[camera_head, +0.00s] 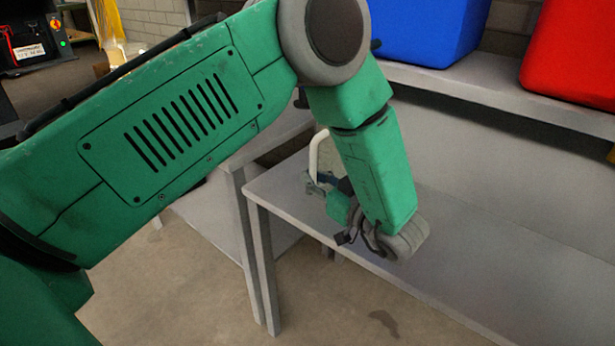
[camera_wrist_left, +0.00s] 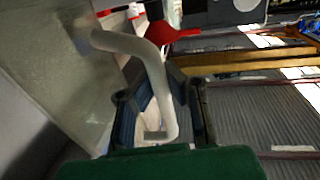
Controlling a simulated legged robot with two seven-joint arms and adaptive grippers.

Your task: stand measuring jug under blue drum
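The blue drum (camera_head: 432,30) stands on a raised grey shelf at the top of the head view. The measuring jug is mostly hidden there behind my left forearm; its pale curved handle (camera_head: 315,155) shows left of the forearm. My left gripper (camera_head: 318,184) is low at this handle, over the end of the grey bench. In the left wrist view the translucent jug body (camera_wrist_left: 62,75) fills the left side, and its handle (camera_wrist_left: 158,85) runs down between my dark fingers (camera_wrist_left: 162,110). Whether the fingers press on the handle is unclear. My right gripper is out of view.
A red drum (camera_head: 575,60) stands right of the blue one on the shelf (camera_head: 490,88). Below it, the grey bench top (camera_head: 490,245) is bare to the right of my arm. A dark machine (camera_head: 35,40) stands at the far left.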

